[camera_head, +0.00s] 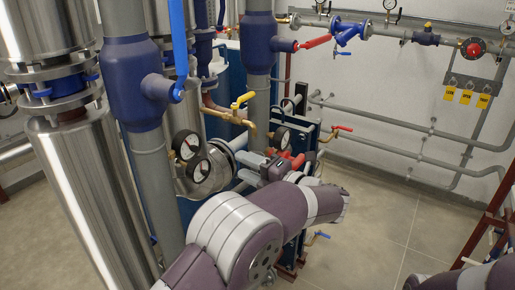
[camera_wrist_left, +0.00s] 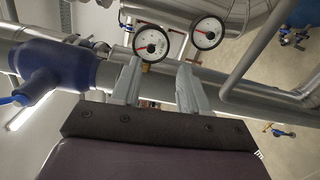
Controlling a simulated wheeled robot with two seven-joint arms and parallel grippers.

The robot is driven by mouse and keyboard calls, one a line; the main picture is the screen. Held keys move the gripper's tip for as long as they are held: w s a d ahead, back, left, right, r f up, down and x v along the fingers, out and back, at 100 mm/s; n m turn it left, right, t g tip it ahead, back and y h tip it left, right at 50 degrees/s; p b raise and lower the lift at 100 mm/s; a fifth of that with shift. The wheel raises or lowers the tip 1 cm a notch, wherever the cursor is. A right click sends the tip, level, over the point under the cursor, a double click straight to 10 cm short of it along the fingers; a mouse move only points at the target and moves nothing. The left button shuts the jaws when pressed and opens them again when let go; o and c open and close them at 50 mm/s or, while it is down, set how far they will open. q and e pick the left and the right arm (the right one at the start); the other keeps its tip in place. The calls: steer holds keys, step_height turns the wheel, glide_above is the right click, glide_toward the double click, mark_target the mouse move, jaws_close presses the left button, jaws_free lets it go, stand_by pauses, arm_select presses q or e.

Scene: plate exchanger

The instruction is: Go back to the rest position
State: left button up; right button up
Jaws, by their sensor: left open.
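My left gripper (camera_head: 248,168) reaches in among the pipes, close to the pressure gauges. In the left wrist view its two fingers (camera_wrist_left: 158,68) stand apart with nothing between them. Beyond the fingertips are a white-faced gauge (camera_wrist_left: 151,43) and, to its right, a second gauge (camera_wrist_left: 207,32). In the head view two gauges (camera_head: 187,145) (camera_head: 200,170) are left of the gripper, and another gauge (camera_head: 282,138) is just behind it. Part of my right arm (camera_head: 465,279) shows at the bottom right; its gripper is out of frame.
A blue valve body (camera_head: 136,85) on a vertical pipe and a large steel cylinder (camera_head: 85,190) stand left of my left arm. A yellow-handled valve (camera_head: 243,100) is behind it. A red frame (camera_head: 490,225) stands at right. Open floor (camera_head: 385,215) lies between.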

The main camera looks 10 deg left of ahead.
arm_select(q)
steer(key=w+d+f+m+t+h, duration=0.5)
steer(key=w+d+m+t+h, duration=0.3)
steer(key=m, duration=0.5)
steer(key=s+d+f+m+g+h, duration=0.4)
steer(key=s+f+m+g+h, duration=0.3)
steer(key=s+f+m+h, duration=0.5)
steer(key=s+a+f+m+g+y, duration=0.1)
steer(key=s+a+m+g+y, duration=0.1)
steer(key=s+a, duration=0.6)
steer(key=s+a+f+m+g+y, duration=0.2)
steer(key=s+a+m+g, duration=0.3)
steer(key=s+a, duration=0.3)
steer(key=s, duration=0.4)
steer(key=shift+s+a+g, duration=0.15)
steer(key=shift+s+g, duration=0.15)
steer(key=shift+s, duration=0.05)
